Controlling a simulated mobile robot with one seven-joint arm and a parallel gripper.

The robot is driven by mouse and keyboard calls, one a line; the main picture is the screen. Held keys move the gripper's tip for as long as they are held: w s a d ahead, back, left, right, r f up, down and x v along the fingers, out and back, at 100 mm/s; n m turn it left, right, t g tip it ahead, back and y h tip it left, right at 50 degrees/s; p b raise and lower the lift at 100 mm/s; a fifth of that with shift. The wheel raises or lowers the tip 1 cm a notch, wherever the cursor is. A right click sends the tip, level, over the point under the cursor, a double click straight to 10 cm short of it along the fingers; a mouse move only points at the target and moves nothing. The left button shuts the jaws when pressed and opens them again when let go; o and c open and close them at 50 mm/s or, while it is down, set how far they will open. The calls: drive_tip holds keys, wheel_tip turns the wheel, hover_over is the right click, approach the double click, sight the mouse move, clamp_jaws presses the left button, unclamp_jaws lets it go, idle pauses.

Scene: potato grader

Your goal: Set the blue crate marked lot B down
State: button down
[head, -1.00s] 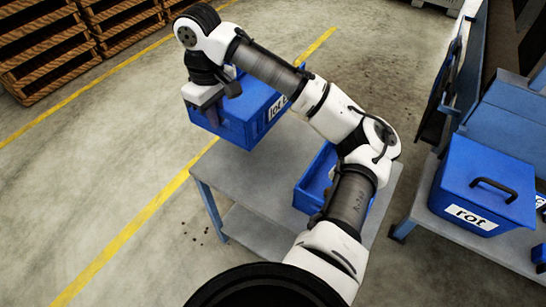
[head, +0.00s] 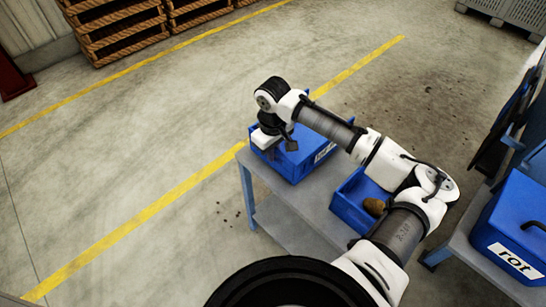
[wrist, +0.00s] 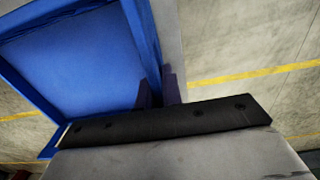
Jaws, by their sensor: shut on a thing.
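The blue crate (head: 292,166) is at the far left end of a grey table (head: 285,200) in the head view. Its white label (head: 325,153) is partly hidden by my arm, so its lot letter cannot be read. My gripper (head: 268,150) is shut on the crate's left wall. In the wrist view the dark fingers (wrist: 157,96) pinch the wall, and the crate's bare blue inside (wrist: 75,65) shows. The crate looks level and at or just above the tabletop; I cannot tell whether it touches.
A second blue crate (head: 347,212) with a brown potato (head: 374,207) in it stands on the same table, partly behind my arm. A blue box marked "rot" (head: 512,232) stands at right. Pallets (head: 120,28) are at the back left. Open floor lies left of the table.

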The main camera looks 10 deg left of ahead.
drive_tip(key=shift+f, duration=1.4)
drive_tip(key=shift+f, duration=0.2)
drive_tip(key=c, duration=1.6)
unclamp_jaws()
drive_tip(key=shift+o, duration=0.2)
wheel_tip(320, 180, up, 12)
drive_tip(key=shift+r, duration=0.2)
